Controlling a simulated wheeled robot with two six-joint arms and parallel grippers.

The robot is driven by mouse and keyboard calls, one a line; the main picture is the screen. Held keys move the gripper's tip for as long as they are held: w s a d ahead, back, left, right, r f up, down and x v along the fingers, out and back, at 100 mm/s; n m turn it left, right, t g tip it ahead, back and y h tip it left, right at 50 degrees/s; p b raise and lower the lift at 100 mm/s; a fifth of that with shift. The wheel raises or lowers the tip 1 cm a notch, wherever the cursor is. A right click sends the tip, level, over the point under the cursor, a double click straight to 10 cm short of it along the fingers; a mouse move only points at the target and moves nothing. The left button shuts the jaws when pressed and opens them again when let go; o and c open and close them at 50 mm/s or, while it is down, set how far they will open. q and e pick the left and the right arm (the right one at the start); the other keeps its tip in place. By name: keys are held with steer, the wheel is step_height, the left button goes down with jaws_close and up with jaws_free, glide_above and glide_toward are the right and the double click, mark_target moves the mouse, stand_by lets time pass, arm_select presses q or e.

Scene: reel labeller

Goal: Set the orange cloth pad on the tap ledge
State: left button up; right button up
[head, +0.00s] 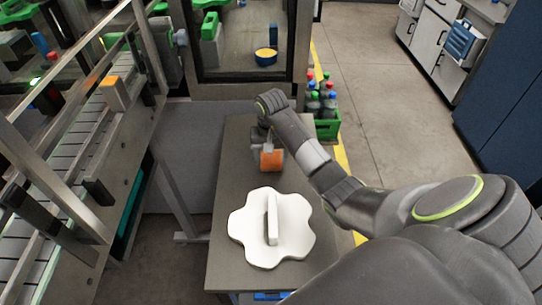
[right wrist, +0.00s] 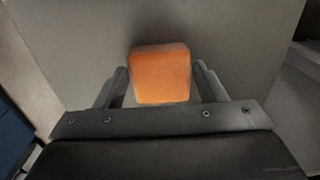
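The orange cloth pad (head: 271,160) is a small block at the far part of the grey table, below my right gripper (head: 268,147). In the right wrist view the pad (right wrist: 160,76) lies between the two fingers of the right gripper (right wrist: 162,80). The fingers stand apart on either side of it, with a thin gap at the right finger. Firm contact does not show. I cannot clearly pick out the tap ledge in these views. My left gripper is not in view.
A white lobed piece with an upright bar (head: 272,220) lies on the grey table (head: 225,268) nearer to me. A conveyor machine (head: 75,150) stands at left. A green crate of bottles (head: 327,128) is beyond the table at right. Open floor (head: 370,75) lies behind.

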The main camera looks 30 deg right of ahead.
steer(key=shift+o, duration=1.4)
